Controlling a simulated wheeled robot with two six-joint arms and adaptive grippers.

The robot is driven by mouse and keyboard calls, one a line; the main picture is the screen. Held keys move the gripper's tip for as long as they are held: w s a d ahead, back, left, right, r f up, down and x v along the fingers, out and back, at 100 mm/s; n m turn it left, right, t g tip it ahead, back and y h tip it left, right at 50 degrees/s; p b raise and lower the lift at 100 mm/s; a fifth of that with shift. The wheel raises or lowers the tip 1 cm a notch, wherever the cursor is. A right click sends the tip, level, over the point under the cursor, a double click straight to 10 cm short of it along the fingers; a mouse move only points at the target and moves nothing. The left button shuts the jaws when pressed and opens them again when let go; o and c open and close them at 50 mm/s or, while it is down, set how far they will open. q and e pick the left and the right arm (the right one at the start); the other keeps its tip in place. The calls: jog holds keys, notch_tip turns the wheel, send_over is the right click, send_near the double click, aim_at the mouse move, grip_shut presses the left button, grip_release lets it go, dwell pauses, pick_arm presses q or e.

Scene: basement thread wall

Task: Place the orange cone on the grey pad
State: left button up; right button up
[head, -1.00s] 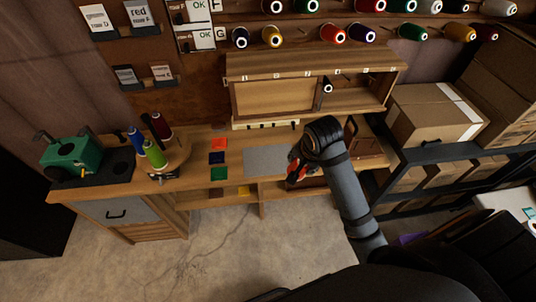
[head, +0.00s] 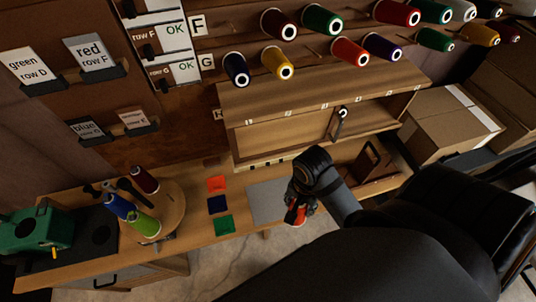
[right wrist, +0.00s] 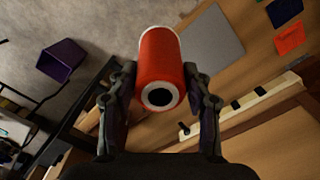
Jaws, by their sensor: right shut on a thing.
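The orange cone (head: 295,215), red-orange with a white rim and a dark hole in its end, is held in my right gripper (head: 299,205). In the right wrist view the cone (right wrist: 160,62) sits between the two fingers, which are shut on its sides. The grey pad (head: 265,203) lies flat on the wooden bench. In the head view the gripper and cone are at the pad's right edge and cover part of it. The pad (right wrist: 209,48) shows bare behind the cone in the right wrist view. My left gripper is not in view.
Orange (head: 217,184), dark blue (head: 217,204) and green (head: 224,225) squares lie left of the pad. A round stand (head: 172,222) with several cones is farther left. A wooden rack (head: 270,105) rises behind the pad. A purple bin (right wrist: 62,60) is on the floor.

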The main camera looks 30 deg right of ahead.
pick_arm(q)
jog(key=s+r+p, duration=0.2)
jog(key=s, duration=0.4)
pick_arm(e)
jog(key=w+d+f+p, duration=0.2)
jog(key=w+f, duration=1)
jog(key=shift+w+f+p, duration=0.3)
jog(key=shift+p, duration=0.05)
jog(key=o, duration=1.1)
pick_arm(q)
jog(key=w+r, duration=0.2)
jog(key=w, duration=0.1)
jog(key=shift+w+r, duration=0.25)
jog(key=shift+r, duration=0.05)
